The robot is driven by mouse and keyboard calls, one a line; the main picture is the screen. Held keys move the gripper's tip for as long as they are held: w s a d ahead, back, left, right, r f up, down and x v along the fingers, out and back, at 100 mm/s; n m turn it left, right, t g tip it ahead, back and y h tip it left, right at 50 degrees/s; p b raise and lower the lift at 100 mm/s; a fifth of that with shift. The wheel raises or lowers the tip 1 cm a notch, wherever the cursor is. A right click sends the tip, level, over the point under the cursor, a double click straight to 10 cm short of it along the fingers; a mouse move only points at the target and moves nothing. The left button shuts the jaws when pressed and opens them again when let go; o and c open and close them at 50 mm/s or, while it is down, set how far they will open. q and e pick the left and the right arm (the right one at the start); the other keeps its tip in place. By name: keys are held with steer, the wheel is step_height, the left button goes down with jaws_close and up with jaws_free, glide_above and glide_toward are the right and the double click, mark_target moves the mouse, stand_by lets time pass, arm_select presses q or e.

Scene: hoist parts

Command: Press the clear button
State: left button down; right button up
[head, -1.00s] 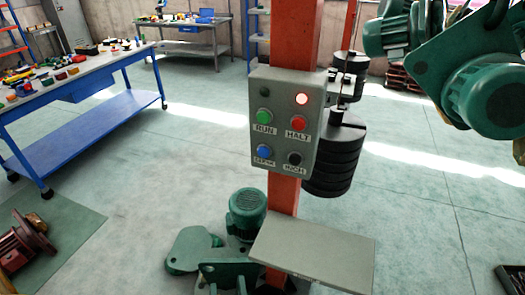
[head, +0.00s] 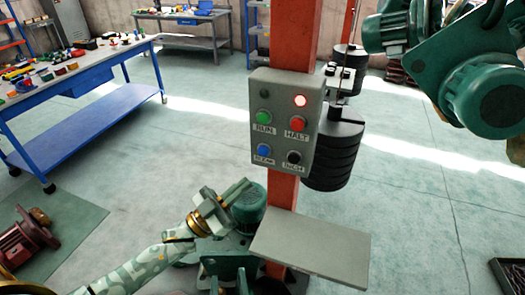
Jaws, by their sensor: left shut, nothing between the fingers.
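The grey control box (head: 284,122) is fixed to the orange column. It has a green RUN button (head: 264,117), a red HALT button (head: 297,123), a blue button (head: 264,150) at lower left and a black button (head: 294,157) at lower right. The labels under the lower two are too blurred to read surely; the blue one's may be CLEAR. A lamp (head: 300,101) above HALT glows red; the one above RUN is dark. My left gripper (head: 242,187) is shut and empty, below and left of the box, apart from it. My right gripper is out of view.
A grey shelf plate (head: 311,246) juts out low on the orange column (head: 290,40). A green motor (head: 249,205) stands behind my left gripper. Black weights (head: 333,155) hang right of the box. A large green motor (head: 490,95) fills the upper right. A blue workbench (head: 90,75) stands left.

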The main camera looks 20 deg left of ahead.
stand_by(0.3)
arm_select(q)
steer(key=b, duration=0.4)
glide_toward(263, 151)
steer(key=w+d+r, duration=0.3)
steer(key=d, duration=0.1)
steer(key=shift+r, duration=0.15)
steer(key=shift+d, duration=0.1)
stand_by(0.8)
steer(key=shift+w, duration=0.1)
stand_by(0.7)
steer(key=shift+w, duration=0.3)
